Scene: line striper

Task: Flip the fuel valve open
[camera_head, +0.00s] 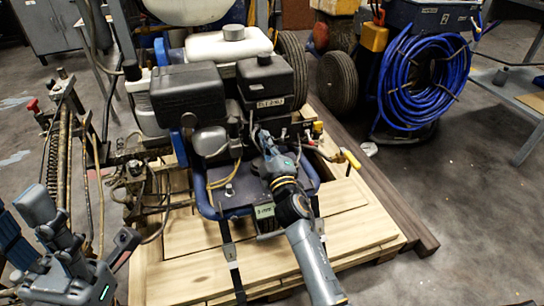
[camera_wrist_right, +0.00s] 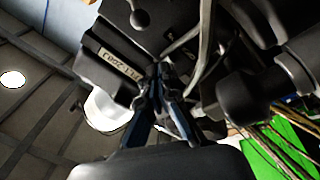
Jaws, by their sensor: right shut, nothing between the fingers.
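The line striper's engine (camera_head: 188,95) stands in the middle of the head view, with black covers and a white tank above. I cannot pick out the fuel valve for certain; small parts beside the engine are partly hidden by my right arm. My right gripper (camera_head: 262,139) reaches in against the engine's front right side. In the right wrist view its fingers (camera_wrist_right: 160,72) are together with nothing between them, close to a black labelled box (camera_wrist_right: 118,62) and a grey bent lever or rod (camera_wrist_right: 203,50). My left gripper (camera_head: 82,222) is at the lower left, fingers apart and empty, away from the engine.
The striper rests on a wooden pallet (camera_head: 352,232). A yellow-ended handle (camera_head: 350,158) sticks out on its right. Hoses and a spring (camera_head: 60,150) crowd the left side.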

